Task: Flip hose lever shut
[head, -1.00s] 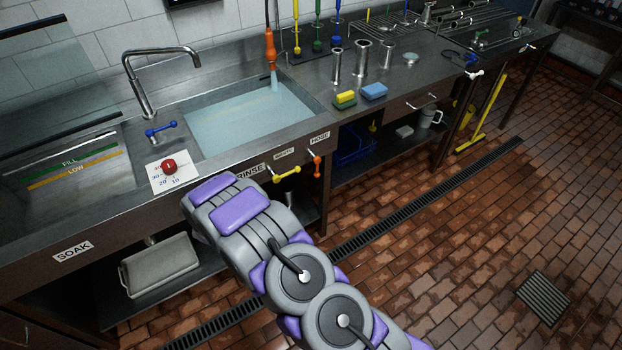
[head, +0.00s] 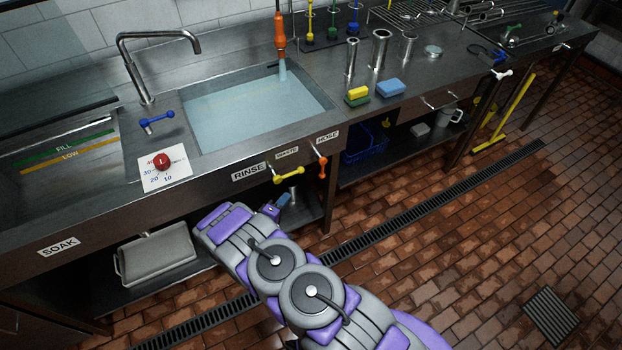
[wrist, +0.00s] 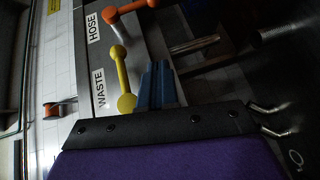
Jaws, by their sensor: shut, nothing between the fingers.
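The orange hose lever (head: 322,167) hangs nearly upright below the HOSE label (head: 327,136) on the sink front. In the wrist view the lever (wrist: 130,9) lies at the top edge and is partly cut off. Water runs from the orange-handled hose (head: 281,38) into the sink. My gripper (head: 284,200) is just below the yellow waste lever (head: 289,175), left of and lower than the hose lever, apart from it. In the wrist view its blue fingers (wrist: 158,86) are together and empty, close beside the yellow lever (wrist: 122,72). I cannot tell whether they touch it.
The sink (head: 250,110) holds water. A blue lever (head: 157,121) and red knob (head: 162,162) are at its left. Sponges (head: 358,96) lie on the counter at right. A grey bin (head: 155,255) and blue basket (head: 364,145) are on the shelf below. The tiled floor ahead is open.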

